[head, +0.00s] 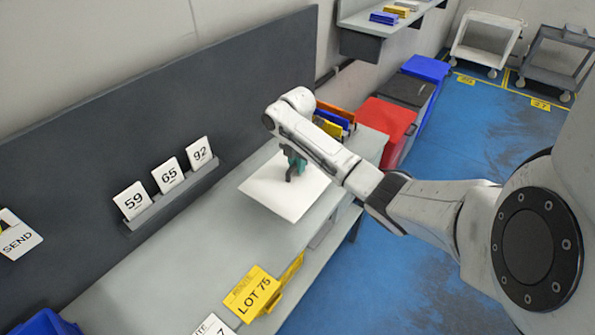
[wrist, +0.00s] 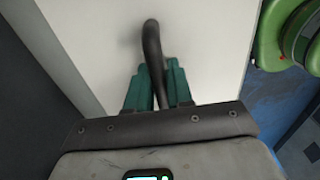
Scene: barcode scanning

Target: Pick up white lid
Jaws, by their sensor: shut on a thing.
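The white lid (head: 268,197) is a flat white panel over the grey counter in the head view. It fills much of the wrist view (wrist: 95,50). A dark curved handle (wrist: 152,40) rises from it. My gripper (head: 292,174), with teal fingers, points down at the middle of the lid. In the wrist view my gripper (wrist: 157,70) is shut on the handle, with one finger on each side. My fingers hide the lower part of the handle. I cannot tell whether the lid rests on something or hangs just above it.
Number cards (head: 168,175) stand on a ledge along the dark back panel. Yellow lot cards (head: 253,294) stand at the counter's front. Coloured folders (head: 335,117) stand behind the lid. Red (head: 387,127) and blue (head: 428,70) bins stand beyond the counter. Blue floor lies open at the right.

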